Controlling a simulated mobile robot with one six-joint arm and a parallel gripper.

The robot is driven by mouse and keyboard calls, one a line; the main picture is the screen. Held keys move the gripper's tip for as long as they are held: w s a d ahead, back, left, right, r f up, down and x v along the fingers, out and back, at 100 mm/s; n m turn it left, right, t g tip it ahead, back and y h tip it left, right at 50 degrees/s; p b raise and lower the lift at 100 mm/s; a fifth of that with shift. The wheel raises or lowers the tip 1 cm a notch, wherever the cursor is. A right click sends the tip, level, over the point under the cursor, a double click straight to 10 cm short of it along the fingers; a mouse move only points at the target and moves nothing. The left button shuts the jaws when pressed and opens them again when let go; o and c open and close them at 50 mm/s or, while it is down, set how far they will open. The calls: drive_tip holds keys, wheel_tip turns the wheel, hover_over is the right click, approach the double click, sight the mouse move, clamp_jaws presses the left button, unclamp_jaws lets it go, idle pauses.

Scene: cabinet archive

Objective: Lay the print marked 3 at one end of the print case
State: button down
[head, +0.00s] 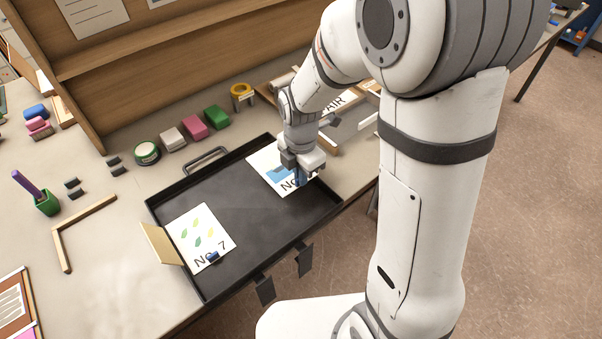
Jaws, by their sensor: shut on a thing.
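The print case (250,223) is a shallow black tray on the table, with a handle on its far side. A white print with a blue picture (268,166) is at its right end. It reads "No", and its number is hidden behind my gripper. A blue piece shows between the fingers. I cannot tell whether the print touches the case floor. A second print, No 7 (199,234), with green and yellow leaf shapes, lies at the left end with a small blue tab at its lower edge.
A tan card (162,244) stands at the case's left wall. A wooden corner piece (66,232) and green pen cup (47,203) lie left. The case's middle is bare.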

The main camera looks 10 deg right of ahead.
sight(301, 199)
idle(0.3)
wheel_tip(301, 199, down, 6)
drive_tip(key=b, duration=0.5)
drive_tip(key=shift+f, duration=0.15)
idle(0.6)
drive_tip(key=shift+f+b, duration=0.35)
drive_tip(key=shift+b, duration=0.15)
drive_tip(key=c, duration=1.5)
unclamp_jaws()
drive_tip(key=shift+r, duration=0.1)
drive_tip(key=shift+c, duration=0.3)
drive_tip(key=shift+r+p, duration=2.65)
drive_tip(key=shift+r, duration=0.9)
drive_tip(key=shift+d, duration=0.1)
